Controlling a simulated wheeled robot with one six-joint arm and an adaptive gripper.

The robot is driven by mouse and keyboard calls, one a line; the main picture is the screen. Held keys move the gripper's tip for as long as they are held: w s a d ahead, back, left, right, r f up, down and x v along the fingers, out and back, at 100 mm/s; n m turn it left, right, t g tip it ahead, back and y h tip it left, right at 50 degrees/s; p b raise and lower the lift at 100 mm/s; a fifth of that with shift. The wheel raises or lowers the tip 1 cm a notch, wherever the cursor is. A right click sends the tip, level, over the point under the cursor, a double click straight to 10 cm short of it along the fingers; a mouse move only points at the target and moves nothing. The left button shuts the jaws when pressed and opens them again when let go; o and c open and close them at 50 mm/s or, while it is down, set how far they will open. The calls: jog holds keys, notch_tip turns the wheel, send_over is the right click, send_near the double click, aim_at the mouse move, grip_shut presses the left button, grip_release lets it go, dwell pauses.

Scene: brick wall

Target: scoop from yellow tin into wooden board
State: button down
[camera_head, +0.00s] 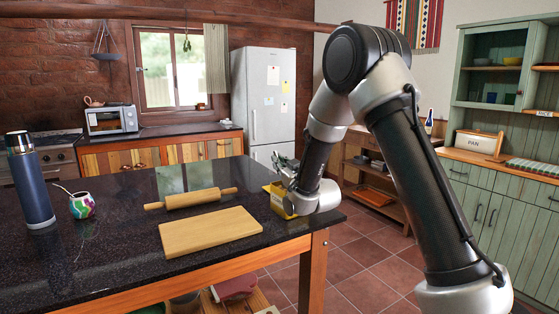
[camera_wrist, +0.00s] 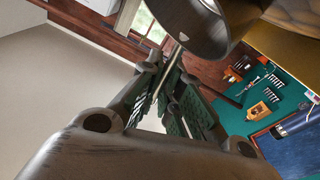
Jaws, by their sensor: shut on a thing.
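The yellow tin (camera_head: 277,197) stands near the right end of the dark counter, partly hidden behind my wrist. The wooden board (camera_head: 210,230) lies flat and bare on the counter, left of the tin. My gripper (camera_head: 284,163) is above the tin, mostly hidden by the wrist. In the wrist view my gripper (camera_wrist: 172,78) is shut on the thin handle of a dark metal scoop (camera_wrist: 208,28). The scoop's inside is not shown, so I cannot tell whether it holds anything. A yellow surface (camera_wrist: 285,42), perhaps the tin, shows beside the scoop.
A rolling pin (camera_head: 191,199) lies behind the board. A patterned cup (camera_head: 82,205) with a straw and a blue flask (camera_head: 30,180) stand at the left. The counter in front of and left of the board is clear.

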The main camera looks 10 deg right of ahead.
jog(key=shift+f, duration=0.5)
jog(key=shift+s+d+f, duration=0.15)
jog(key=shift+s+f, duration=0.05)
jog(key=shift+f, duration=0.45)
jog(key=shift+s+d+f+n+g, duration=0.1)
jog(key=shift+s+d+n+g, duration=0.25)
jog(key=shift+g, duration=0.25)
jog(key=shift+w+a+f, duration=0.15)
jog(key=shift+w+a, duration=0.25)
jog(key=shift+s+d+r, duration=0.1)
jog(key=shift+r, duration=0.25)
jog(key=shift+g+h, duration=0.3)
jog(key=shift+w+a+r, duration=0.15)
jog(key=shift+r, duration=1)
jog(key=shift+w+a+r, duration=0.1)
jog(key=shift+r, duration=1.05)
jog(key=shift+w+a+r+n+g+h, duration=0.15)
jog(key=shift+w+a+r+n+g, duration=0.15)
jog(key=shift+r, duration=0.25)
jog(key=shift+w+a+r+n+g+h, duration=0.25)
jog(key=shift+r+g, duration=0.2)
jog(key=shift+r, duration=0.15)
jog(key=shift+w+a+r+n+g+h, duration=0.1)
jog(key=shift+w+a+r+n+g, duration=0.2)
jog(key=shift+r, duration=0.25)
jog(key=shift+s, duration=0.1)
